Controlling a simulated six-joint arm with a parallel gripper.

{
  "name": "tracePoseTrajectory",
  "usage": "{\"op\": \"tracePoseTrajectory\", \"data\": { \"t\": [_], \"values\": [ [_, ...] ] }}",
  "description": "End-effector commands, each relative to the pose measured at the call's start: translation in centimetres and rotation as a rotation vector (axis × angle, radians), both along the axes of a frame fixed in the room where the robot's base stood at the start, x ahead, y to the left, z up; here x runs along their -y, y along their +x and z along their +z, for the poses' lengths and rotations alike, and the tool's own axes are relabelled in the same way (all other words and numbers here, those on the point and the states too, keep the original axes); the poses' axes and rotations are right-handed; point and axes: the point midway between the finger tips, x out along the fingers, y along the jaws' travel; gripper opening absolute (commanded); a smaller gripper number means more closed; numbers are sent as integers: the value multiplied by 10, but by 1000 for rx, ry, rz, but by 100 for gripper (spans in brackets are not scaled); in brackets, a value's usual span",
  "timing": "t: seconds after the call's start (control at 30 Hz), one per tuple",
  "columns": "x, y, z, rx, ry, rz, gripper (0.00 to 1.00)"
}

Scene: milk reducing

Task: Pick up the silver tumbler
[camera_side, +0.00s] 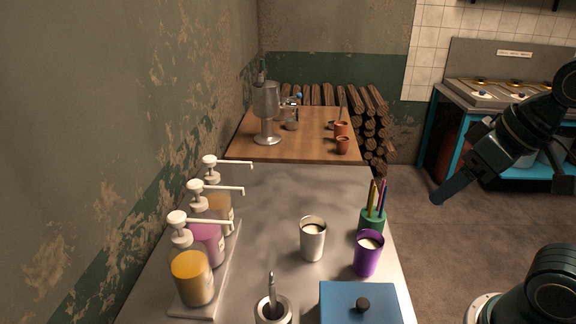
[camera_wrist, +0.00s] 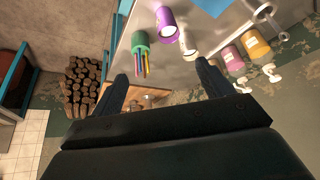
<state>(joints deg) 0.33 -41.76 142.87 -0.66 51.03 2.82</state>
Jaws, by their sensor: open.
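The silver tumbler (camera_side: 312,241) stands upright on the metal table, with a pale content visible inside its rim. In the wrist view the silver tumbler (camera_wrist: 188,44) shows beyond the fingers, next to the purple tumbler (camera_wrist: 168,27). The purple tumbler (camera_side: 367,255) stands to its right in the side view, also with pale content. My gripper (camera_side: 440,195) is raised beyond the table's right edge, well apart from the tumblers. In the wrist view my gripper (camera_wrist: 161,82) has its two fingers spread wide with nothing between them.
A green pen cup (camera_side: 372,221) stands near the purple tumbler. A blue box (camera_side: 342,305) with a knob and a mortar (camera_side: 283,312) are at the front. Pump bottles (camera_side: 193,278) line the left side. A wooden table (camera_side: 240,148) stands behind. Bare metal lies left of the silver tumbler.

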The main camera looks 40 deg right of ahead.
Motion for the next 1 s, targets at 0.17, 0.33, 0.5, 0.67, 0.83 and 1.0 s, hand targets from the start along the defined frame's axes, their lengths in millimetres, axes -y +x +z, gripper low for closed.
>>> {"op": "tracePoseTrajectory", "data": {
  "t": [0.17,0.33,0.5,0.67,0.83,1.0],
  "values": [
    [-3,15,-3,-21,73,-108,79],
    [-8,37,-8,-54,188,-278,79],
    [-13,62,-16,-95,316,-471,79],
    [-17,85,-26,-140,434,-659,79],
    [-20,108,-39,-196,560,-863,79],
    [-23,130,-54,-263,683,-1078,79]
  ]
}}
